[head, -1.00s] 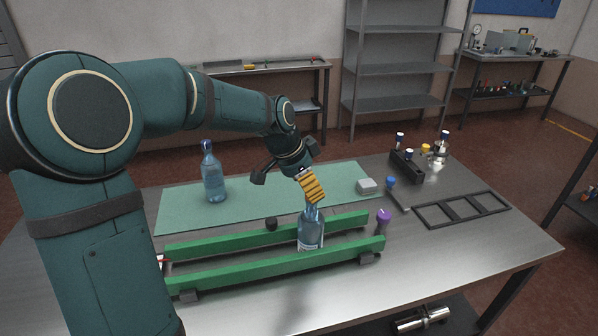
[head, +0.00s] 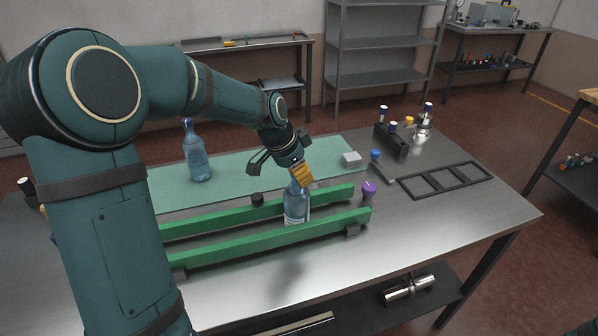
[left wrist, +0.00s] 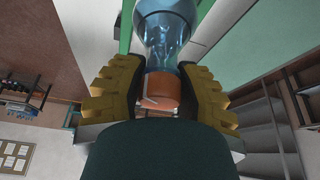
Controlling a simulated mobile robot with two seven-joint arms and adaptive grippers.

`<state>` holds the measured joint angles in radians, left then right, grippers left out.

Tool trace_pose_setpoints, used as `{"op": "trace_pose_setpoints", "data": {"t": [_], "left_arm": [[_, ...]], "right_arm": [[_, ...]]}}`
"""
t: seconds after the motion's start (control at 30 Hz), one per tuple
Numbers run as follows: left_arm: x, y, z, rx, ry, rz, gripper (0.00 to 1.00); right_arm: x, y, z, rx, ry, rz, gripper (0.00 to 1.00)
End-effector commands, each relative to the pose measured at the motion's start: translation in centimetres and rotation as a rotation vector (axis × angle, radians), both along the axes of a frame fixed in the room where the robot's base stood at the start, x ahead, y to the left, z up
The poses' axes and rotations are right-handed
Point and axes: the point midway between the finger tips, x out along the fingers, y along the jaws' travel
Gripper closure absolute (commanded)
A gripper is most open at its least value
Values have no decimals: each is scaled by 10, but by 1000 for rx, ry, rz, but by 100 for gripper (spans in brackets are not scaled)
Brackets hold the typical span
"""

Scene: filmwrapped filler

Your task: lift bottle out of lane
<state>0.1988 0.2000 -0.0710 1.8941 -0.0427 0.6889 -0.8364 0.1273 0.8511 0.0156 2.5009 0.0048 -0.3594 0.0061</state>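A clear blue bottle (head: 295,208) with a pale label stands upright between the two green rails (head: 270,238) of the lane, near their right end. The left wrist view shows its shoulder (left wrist: 167,25) and orange cap (left wrist: 160,90). My left gripper (head: 302,174) is over the bottle's top from above. In the left wrist view its yellow ridged fingers (left wrist: 162,88) lie on both sides of the cap, their dark pads against it. My right gripper is not in view.
Another blue bottle (head: 197,160) stands on the green mat (head: 235,178) behind the lane. A dark knob (head: 257,199) is by the back rail and a purple-capped item (head: 369,188) by the rail end. A black frame (head: 445,180) lies right. The front right tabletop is clear.

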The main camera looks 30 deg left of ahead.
Motion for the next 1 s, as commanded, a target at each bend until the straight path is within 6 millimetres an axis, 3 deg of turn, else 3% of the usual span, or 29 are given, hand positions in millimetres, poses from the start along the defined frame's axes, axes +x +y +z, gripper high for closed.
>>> {"op": "trace_pose_setpoints", "data": {"t": [0.03, 0.07, 0.13, 0.17, 1.0], "left_arm": [[0, 0, 0, 0, 0, 0, 100], [0, 0, 0, 0, 0, 0, 70], [0, 0, 0, 0, 0, 0, 94], [0, 0, 0, 0, 0, 0, 100], [0, 0, 9, 0, -2, -1, 100]], "right_arm": [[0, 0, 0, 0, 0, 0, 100], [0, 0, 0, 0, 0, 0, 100], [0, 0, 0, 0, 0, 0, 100], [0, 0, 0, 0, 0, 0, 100], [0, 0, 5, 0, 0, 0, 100]]}}
